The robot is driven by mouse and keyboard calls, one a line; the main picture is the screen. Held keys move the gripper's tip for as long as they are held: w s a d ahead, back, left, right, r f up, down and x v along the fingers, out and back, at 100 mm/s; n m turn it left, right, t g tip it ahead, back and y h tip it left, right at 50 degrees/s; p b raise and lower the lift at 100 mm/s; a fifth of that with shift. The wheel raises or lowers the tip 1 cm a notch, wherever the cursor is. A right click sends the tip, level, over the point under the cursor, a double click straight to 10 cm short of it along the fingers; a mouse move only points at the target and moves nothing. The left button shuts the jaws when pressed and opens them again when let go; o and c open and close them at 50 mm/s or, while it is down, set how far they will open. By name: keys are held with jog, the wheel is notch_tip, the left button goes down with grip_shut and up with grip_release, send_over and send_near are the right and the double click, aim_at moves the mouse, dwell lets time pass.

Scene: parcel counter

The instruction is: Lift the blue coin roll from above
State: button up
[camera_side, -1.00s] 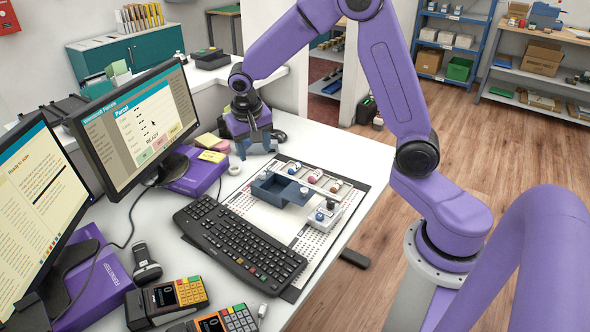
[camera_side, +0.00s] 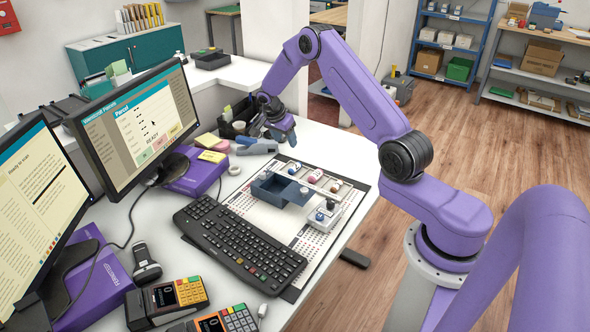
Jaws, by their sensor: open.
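Several small coin rolls stand or lie in a pale compartmented tray (camera_side: 338,221) on the counter mat. A roll with a blue mark (camera_side: 320,216) is at the tray's near end, and another bluish one (camera_side: 293,169) is at its far end. They are too small to tell for sure which is the blue coin roll. My gripper (camera_side: 281,136) is open and empty, above the counter behind the tray and apart from every roll. Its fingers point down, and the gap between them is hard to make out.
A dark blue open box (camera_side: 262,190) sits beside the rolls. A black keyboard (camera_side: 240,243) lies in front. A grey-blue tape dispenser (camera_side: 257,147) and a tape roll (camera_side: 234,170) lie left of my gripper. Monitors (camera_side: 140,125) stand at the left. The mat's right strip is clear.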

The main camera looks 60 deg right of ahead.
send_over(295, 166)
jog(key=a, duration=0.2)
notch_tip(295, 166, down, 9)
jog(key=shift+a+f, duration=0.1)
jog(key=shift+f, duration=0.1)
jog(key=shift+a+x, duration=0.1)
jog(key=shift+x, duration=1.25)
jog(key=shift+a+x, duration=0.15)
jog(key=shift+x, duration=1.15)
jog(key=shift+w+f, duration=0.1)
grip_shut()
